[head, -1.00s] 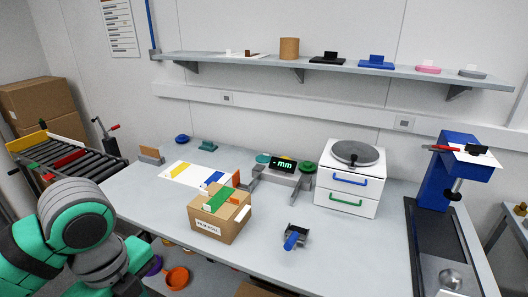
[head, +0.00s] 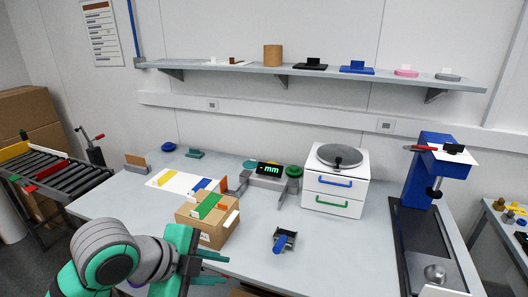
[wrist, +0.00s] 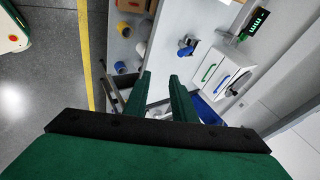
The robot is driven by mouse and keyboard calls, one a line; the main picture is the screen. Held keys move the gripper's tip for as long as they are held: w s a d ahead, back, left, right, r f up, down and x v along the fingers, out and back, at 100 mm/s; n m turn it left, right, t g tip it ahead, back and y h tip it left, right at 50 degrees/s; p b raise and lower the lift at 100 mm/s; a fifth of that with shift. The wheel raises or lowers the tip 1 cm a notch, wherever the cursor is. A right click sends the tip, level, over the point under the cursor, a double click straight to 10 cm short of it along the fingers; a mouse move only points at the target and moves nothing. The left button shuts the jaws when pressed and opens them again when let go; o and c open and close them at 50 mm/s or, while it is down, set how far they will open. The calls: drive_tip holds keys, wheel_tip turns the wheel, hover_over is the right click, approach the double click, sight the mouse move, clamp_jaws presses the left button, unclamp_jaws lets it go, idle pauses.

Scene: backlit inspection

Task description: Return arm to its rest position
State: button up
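My gripper (head: 213,268) is in the lower left-centre of the head view, in front of the workbench's front edge, with its green fingers pointing right. In the wrist view my gripper (wrist: 160,85) shows two dark green fingers set apart with a gap between them. I see nothing held in the gap. My green and grey arm reaches in from the lower left of the head view. A cardboard box (head: 196,228) with a green strip stands on the bench just behind and above my gripper in the picture.
The grey workbench (head: 340,250) holds a white drawer unit (head: 334,196), a digital gauge (head: 270,170), a small blue-handled item (head: 281,242) and a blue press (head: 430,180). A roller conveyor (head: 45,180) stands at left. A shelf (head: 230,68) runs along the wall. Bare floor (wrist: 45,100) shows in the wrist view.

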drive_tip(key=w+d+r+n+t+h, duration=0.3)
drive_tip(key=w+d+n+t+h, duration=0.2)
drive_tip(key=w+d+n+t, duration=0.6)
drive_tip(key=s+d+f+n+t+y, duration=0.1)
drive_tip(key=s+f+n+y, duration=0.2)
drive_tip(key=f+n, duration=0.25)
drive_tip(key=s+d+f+n+t+y, duration=0.1)
drive_tip(key=s+f+n+y, duration=0.2)
drive_tip(key=f, duration=0.4)
drive_tip(key=s+f+n+g+y, duration=0.1)
drive_tip(key=s+f+n+y, duration=0.35)
drive_tip(key=s+f, duration=0.55)
drive_tip(key=s+a+f+m+g, duration=0.1)
drive_tip(key=s+f, duration=0.2)
drive_tip(key=s, duration=0.9)
drive_tip(key=s+a+f+m+g, duration=0.1)
drive_tip(key=s+f, duration=0.2)
drive_tip(key=s, duration=0.9)
drive_tip(key=shift+a+f+m, duration=0.35)
drive_tip(key=shift+f+m, duration=0.05)
drive_tip(key=shift+s, duration=0.15)
